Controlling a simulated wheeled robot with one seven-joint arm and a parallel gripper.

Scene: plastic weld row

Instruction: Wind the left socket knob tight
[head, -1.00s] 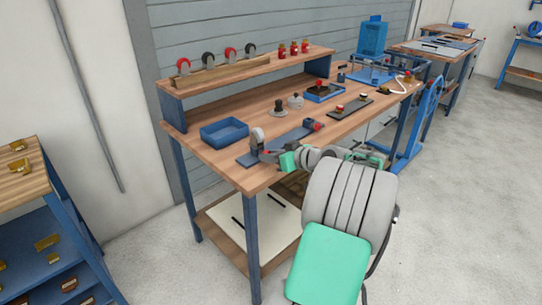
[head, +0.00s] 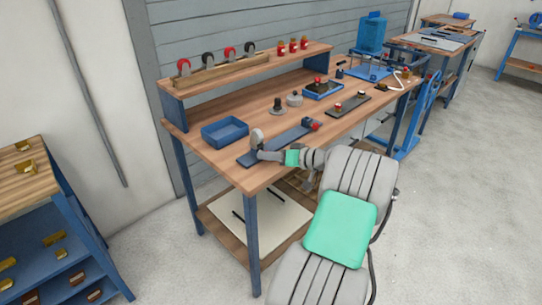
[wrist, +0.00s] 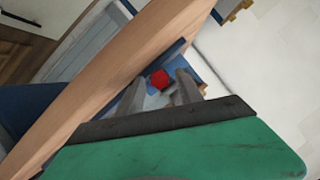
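A long blue-grey plate (head: 282,146) lies near the bench's front left edge. A grey round disc (head: 257,137) stands upright at its left end, and a red knob (head: 315,125) sits at its right end. My gripper (head: 264,155) is low at the bench's front edge, by the plate's left end and pointing left. In the wrist view my gripper (wrist: 160,93) has its two grey fingers apart. A red knob (wrist: 160,79) on a blue part shows between and beyond the fingertips, with no clear contact. I cannot tell which knob this is; the fingers partly hide its mount.
A blue bin (head: 225,131) stands behind the plate. Dark and grey round parts (head: 277,107), a blue tray (head: 323,90) and a dark plate with small knobs (head: 349,105) lie farther right. A raised shelf (head: 250,66) runs along the back. A shelf cart (head: 50,200) stands at left.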

